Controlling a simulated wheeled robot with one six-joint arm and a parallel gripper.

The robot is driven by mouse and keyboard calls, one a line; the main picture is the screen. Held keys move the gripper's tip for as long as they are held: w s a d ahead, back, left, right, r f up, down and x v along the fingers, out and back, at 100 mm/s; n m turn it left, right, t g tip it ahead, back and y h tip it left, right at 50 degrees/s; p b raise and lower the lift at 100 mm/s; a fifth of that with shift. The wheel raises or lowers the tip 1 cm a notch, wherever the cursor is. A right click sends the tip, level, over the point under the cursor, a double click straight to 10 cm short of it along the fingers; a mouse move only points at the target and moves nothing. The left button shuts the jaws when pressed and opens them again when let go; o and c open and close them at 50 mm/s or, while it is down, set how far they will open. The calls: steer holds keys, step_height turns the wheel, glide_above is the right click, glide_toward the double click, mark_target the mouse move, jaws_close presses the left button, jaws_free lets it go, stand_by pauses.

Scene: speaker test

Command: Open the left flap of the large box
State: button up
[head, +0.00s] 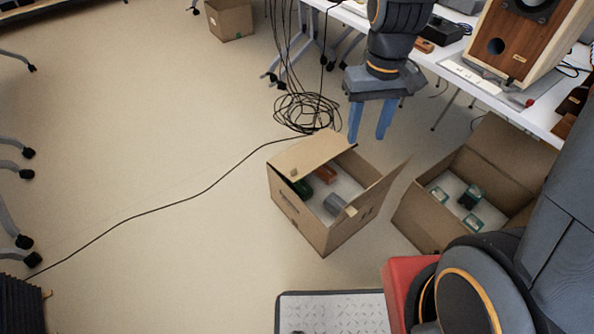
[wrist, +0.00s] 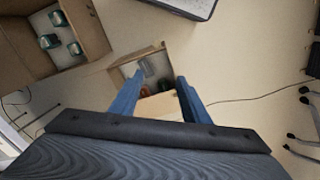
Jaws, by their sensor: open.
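A cardboard box (head: 292,207) stands on the floor in the middle of the head view, holding several small items. Its upper-left flap (head: 308,153) lies partly over the opening; its right flap (head: 378,190) sticks up and outward. A second cardboard box (head: 425,222) stands open to its right. I cannot tell for sure which is the large one. My gripper (head: 368,136) is open and empty, its blue fingers pointing down near the middle box's far edge. In the wrist view, the middle box (wrist: 155,52) shows between and beyond the fingers (wrist: 161,82), partly hidden by them.
Coiled black cable (head: 308,112) lies behind the middle box, and one strand runs left across the floor. A white table (head: 480,88) with a wooden speaker (head: 520,45) stands at the back right. A grey-topped platform (head: 335,312) is in front. The left floor is mostly clear.

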steer(key=w+a+f+n+b, duration=0.1)
steer(key=w+a+f+b, duration=0.25)
steer(key=w+f, duration=0.35)
steer(key=w+a+f+n+b, duration=0.25)
steer(key=w+f+b, duration=0.25)
steer(key=f, duration=0.3)
steer(key=n+b, duration=0.2)
steer(key=b, duration=0.7)
glide_above(294, 170)
step_height(294, 170, down, 17)
steer(key=shift+f, duration=0.2)
steer(key=shift+a+f+b, duration=0.15)
steer(key=shift+f+b, duration=0.75)
steer(key=shift+f, duration=2.95)
jaws_close()
